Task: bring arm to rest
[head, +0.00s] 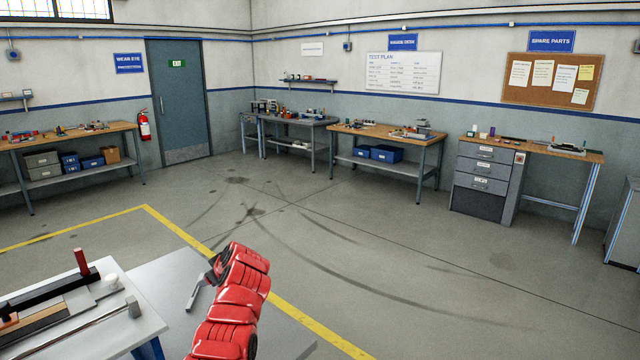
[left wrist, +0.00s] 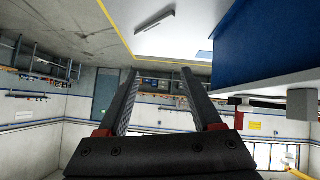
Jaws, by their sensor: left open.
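My left arm (head: 238,295), with red padded links, rises from the bottom of the head view over the light grey floor area, right of the near workbench. My right gripper is in neither view.
The near workbench (head: 146,325) carries a fixture with a red upright handle (head: 82,262) and a long rod with a grey head (head: 133,306). A grey bar (left wrist: 155,21) shows against the pale surface in the left wrist view. Open floor (head: 400,265) lies beyond the yellow line.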

